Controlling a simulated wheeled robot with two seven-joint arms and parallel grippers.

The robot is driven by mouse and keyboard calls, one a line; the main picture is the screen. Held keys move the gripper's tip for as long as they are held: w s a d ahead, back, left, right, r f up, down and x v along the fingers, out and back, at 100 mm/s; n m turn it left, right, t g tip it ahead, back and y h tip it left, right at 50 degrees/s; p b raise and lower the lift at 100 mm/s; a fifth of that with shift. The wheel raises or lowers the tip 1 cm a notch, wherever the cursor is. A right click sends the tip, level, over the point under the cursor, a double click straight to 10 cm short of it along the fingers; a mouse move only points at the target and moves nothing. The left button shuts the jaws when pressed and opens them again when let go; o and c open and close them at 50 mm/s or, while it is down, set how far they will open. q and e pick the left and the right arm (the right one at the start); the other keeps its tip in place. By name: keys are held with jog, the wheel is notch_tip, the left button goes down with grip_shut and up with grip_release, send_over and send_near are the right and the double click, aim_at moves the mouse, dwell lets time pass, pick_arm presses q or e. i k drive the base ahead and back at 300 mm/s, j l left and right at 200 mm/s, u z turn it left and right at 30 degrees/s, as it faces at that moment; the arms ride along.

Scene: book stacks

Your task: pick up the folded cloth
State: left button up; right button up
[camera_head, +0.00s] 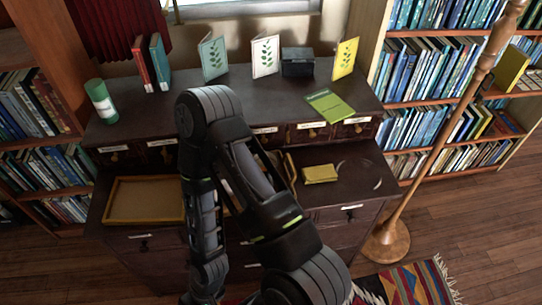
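A small folded yellow cloth (320,173) lies on the lower ledge of the dark wooden cabinet, right of centre. One of my dark arms rises from the bottom edge, bends above the cabinet and comes back down in front of it. The arm passes left of the cloth and covers the middle of the ledge. Neither gripper's fingers can be made out. No gripper is seen touching the cloth.
The dark cabinet (340,210) has an empty shallow tray (112,217) at left. Its upper top holds a green can (101,101), two upright books (152,63), standing leaf cards (265,56), a dark box (298,62) and a green booklet (330,106). A wooden pole stand (388,240) is at right.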

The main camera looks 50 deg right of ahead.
aim_at(325, 173)
jog(key=k+l+u, duration=0.35)
jog(key=l, duration=0.25)
jog(key=k+l+u, duration=0.35)
jog(key=k+l, duration=0.15)
jog(key=k+l+u, duration=0.3)
jog(key=k, duration=0.3)
jog(key=k+l, duration=0.35)
jog(key=k, duration=0.15)
